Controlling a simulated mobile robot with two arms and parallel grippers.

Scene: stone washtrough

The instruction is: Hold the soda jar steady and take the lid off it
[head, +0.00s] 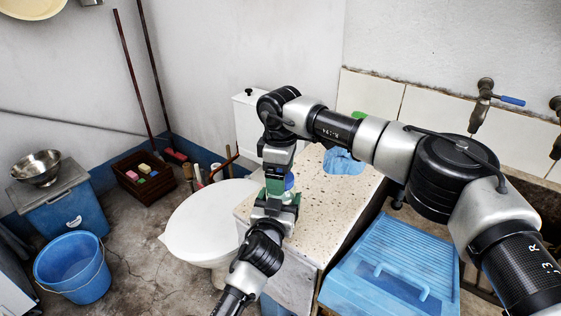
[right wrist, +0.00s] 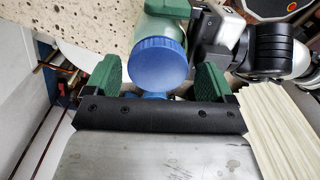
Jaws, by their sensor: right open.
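The soda jar has a pale green body (right wrist: 160,28) and a round blue lid (right wrist: 160,62), which faces the camera in the right wrist view. The lid also shows small in the head view (head: 289,181). My right gripper (right wrist: 158,82) is open, with one green finger on each side of the lid and gaps showing beside it. My left gripper (head: 276,201) comes from below and appears shut on the jar body, with a green finger against it. In the head view, the grippers hide most of the jar.
A speckled counter (head: 325,205) lies beside and beneath the grippers, with a blue cloth (head: 342,161) on it. A blue ribbed washboard-like tray (head: 395,265) is to the right. A white toilet (head: 205,220) stands left. A blue bucket (head: 73,266) is on the floor.

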